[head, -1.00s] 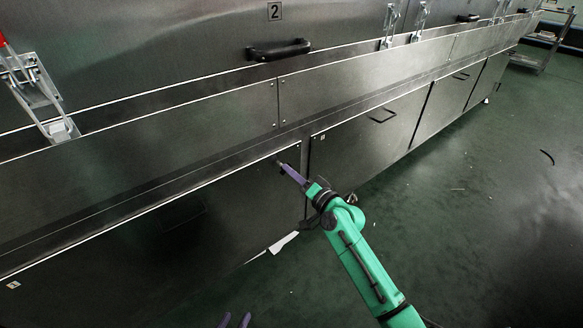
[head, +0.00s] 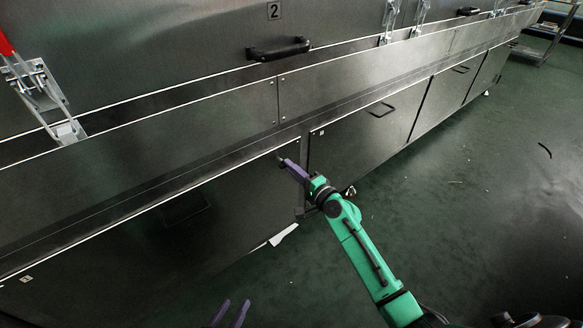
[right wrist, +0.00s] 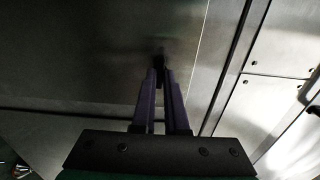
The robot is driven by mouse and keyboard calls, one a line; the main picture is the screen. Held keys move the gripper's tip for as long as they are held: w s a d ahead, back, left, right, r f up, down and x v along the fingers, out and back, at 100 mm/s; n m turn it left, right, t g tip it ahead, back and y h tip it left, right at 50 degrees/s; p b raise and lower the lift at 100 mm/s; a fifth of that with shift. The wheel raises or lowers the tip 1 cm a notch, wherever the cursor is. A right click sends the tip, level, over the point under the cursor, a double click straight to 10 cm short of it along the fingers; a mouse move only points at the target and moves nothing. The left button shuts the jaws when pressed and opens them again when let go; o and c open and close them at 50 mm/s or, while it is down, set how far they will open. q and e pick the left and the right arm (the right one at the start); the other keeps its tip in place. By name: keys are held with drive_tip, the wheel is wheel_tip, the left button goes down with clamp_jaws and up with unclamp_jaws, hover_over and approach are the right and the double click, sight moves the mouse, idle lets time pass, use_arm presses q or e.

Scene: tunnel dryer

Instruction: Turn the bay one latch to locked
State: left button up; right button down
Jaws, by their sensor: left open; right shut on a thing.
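The bay one latch (right wrist: 159,58) shows only as a small dark piece at the fingertips in the right wrist view; its turn position cannot be told. In the head view this spot is at the upper right corner of the lower left door (head: 235,200). My right gripper (head: 284,161), with purple fingers on a green arm, is shut on it; the fingers also show in the right wrist view (right wrist: 160,78). My left gripper (head: 235,303) is open and empty at the bottom of the head view, low and away from the panels.
Above is a panel marked 2 with a black handle (head: 279,49). A clamp with a red grip (head: 37,90) stands at the left, and more clamps stand further right. Another lower door (head: 365,130) has a dark handle. The green floor (head: 470,190) at the right is mostly clear.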

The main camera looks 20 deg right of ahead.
idle(0.3)
drive_tip(key=c, duration=0.9)
unclamp_jaws()
drive_tip(key=shift+c, duration=0.2)
drive_tip(key=b+v, duration=0.1)
drive_tip(key=v, duration=1.3)
drive_tip(key=shift+s+b, duration=0.25)
drive_tip(key=shift+b, duration=0.05)
drive_tip(key=shift+f, duration=0.1)
